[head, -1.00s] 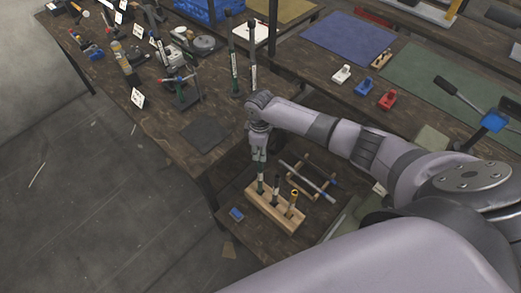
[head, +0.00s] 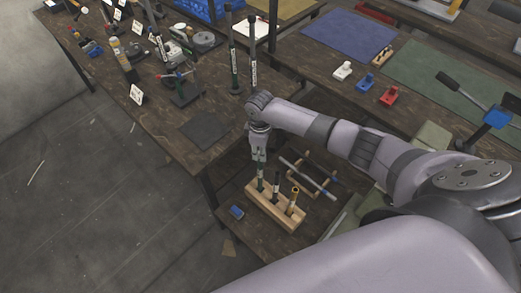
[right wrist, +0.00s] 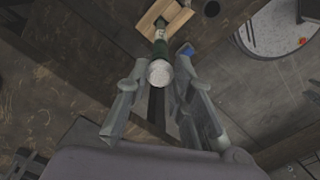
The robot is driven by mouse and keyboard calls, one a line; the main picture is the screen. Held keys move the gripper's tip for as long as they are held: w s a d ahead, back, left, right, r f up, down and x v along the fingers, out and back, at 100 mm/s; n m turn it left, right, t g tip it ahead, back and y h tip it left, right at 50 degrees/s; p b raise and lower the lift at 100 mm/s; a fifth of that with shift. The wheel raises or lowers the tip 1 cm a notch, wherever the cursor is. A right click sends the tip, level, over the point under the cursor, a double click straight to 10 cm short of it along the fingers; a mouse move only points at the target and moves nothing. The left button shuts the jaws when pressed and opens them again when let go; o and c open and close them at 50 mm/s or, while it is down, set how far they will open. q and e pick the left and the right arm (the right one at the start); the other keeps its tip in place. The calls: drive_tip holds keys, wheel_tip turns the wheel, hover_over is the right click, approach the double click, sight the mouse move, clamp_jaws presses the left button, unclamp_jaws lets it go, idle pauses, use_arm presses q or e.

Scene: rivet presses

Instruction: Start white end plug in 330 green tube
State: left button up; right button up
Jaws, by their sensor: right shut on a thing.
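My right gripper (head: 259,158) points down over a wooden rack (head: 262,206) and is shut on the top part of a green tube (head: 260,180). In the right wrist view, the gripper's fingers (right wrist: 160,66) sit on both sides of this tube (right wrist: 159,48). A round white end (right wrist: 160,73), which looks like the white end plug, faces the camera at the tube's top. I cannot tell how deep it sits. The tube runs down to the rack (right wrist: 178,18). My left gripper is out of view.
The rack also holds a dark tube (head: 275,184) and a yellow-topped one (head: 293,197). A blue block (head: 237,212) lies beside it. A dark mat (head: 205,130) is bare.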

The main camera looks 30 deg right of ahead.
drive_tip(key=o, duration=0.8)
drive_tip(key=shift+f, duration=0.1)
wheel_tip(320, 180, up, 12)
idle(0.4)
drive_tip(key=shift+a, duration=0.1)
